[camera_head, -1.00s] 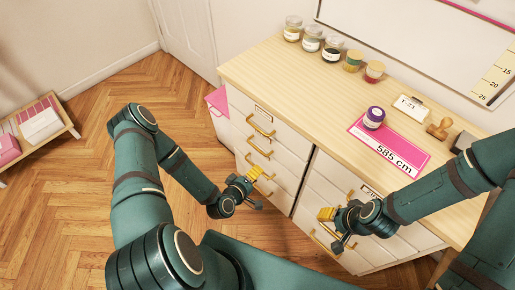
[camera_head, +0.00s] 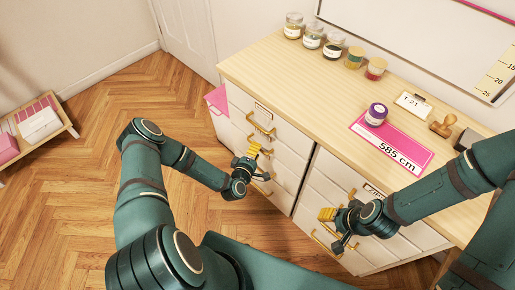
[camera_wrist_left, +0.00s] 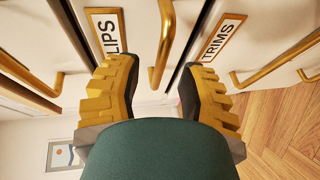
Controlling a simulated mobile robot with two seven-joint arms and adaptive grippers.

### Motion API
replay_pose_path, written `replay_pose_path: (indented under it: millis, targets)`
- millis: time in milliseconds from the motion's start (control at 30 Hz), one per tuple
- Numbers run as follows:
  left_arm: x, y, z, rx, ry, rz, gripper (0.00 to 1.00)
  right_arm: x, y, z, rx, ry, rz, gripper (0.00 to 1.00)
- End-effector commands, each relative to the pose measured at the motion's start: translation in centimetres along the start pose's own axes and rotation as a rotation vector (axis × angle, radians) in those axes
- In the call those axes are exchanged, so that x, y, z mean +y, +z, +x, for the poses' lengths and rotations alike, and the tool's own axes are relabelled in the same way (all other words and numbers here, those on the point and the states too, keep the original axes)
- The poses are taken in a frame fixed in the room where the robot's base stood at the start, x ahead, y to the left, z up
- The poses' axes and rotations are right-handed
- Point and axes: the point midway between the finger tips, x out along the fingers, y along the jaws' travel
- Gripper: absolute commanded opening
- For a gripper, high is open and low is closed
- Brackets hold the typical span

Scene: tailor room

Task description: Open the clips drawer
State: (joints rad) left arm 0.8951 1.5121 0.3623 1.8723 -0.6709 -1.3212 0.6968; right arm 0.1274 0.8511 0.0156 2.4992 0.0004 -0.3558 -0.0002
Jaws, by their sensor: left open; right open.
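In the left wrist view, a white drawer front carries a label partly covered by a finger, reading "LIPS" (camera_wrist_left: 106,32); this is the clips drawer. Its gold bar handle (camera_wrist_left: 163,45) lies in line with the gap between my left fingers, ahead of the tips. My left gripper (camera_head: 258,164) is open and empty, close to the left drawer stack; it also shows in the left wrist view (camera_wrist_left: 160,92). Whether the fingers touch the handle cannot be told. My right gripper (camera_head: 333,230) is open, in front of the right drawer stack.
A neighbouring drawer labelled "TRIMS" (camera_wrist_left: 222,38) has its own handle (camera_wrist_left: 240,78). The upper left-stack handle (camera_head: 261,125) is clear of my gripper. The wooden countertop (camera_head: 290,75) holds several jars, a purple spool (camera_head: 376,114) and a stamp (camera_head: 442,126). The floor (camera_head: 120,95) at left is open.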

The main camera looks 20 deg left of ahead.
Motion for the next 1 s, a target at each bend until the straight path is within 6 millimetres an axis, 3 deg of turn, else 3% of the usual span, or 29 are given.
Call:
replay_pose_path:
  millis: [200,567,600,700,1000]
  targets:
    - [-0.1,0.1,2.3,-0.001,0.0,0.001,0.4,0.2,-0.1,0.5,0.003,0.0,0.0,0.47]
    - [0.0,0.0,2.7,0.0,-0.001,0.001,0.4,0.2,-0.1,0.5,0.003,0.0,0.0,0.47]
    - [0.0,0.0,2.7,0.0,-0.001,0.0,0.36,0.2,-0.1,0.5,0.003,0.0,0.0,0.47]
    - [0.0,0.0,2.7,-0.001,-0.001,0.001,0.01,0.2,-0.1,0.5,0.003,0.0,0.0,0.47]
    - [0.0,-0.1,2.5,0.0,-0.001,0.0,0.0,0.2,-0.1,0.5,0.003,0.0,0.0,0.47]
